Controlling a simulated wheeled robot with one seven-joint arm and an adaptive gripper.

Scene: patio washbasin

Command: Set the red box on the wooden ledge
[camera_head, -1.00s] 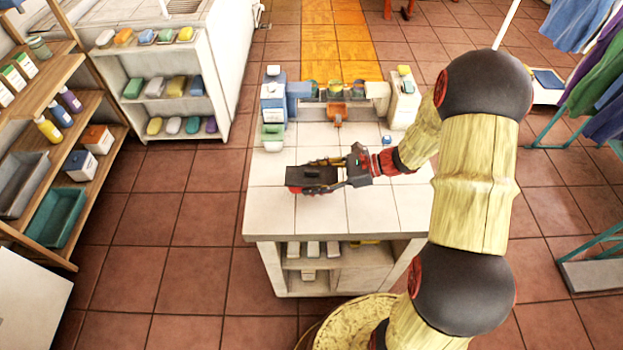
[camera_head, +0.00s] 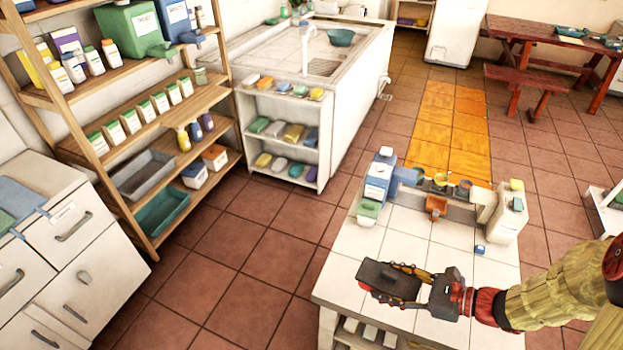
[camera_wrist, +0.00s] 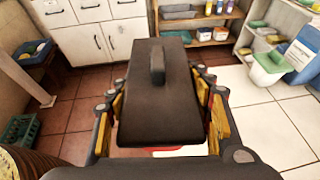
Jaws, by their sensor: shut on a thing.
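My gripper (camera_head: 408,284) is shut on a box with a dark top (camera_head: 382,276) and red showing along its lower edge. I take this to be the red box. The box is held level, over the front of the white tiled table. In the wrist view the box (camera_wrist: 155,100) fills the middle, with a raised handle on its dark lid and yellow-lined fingers on both sides. Its underside is hidden. A wooden shelf rack (camera_head: 152,138) with several boards stands at the left; I cannot tell which part is the wooden ledge.
Bottles and bins fill much of the rack. A white drawer cabinet (camera_head: 75,240) stands front left. Floor between rack and table is clear.

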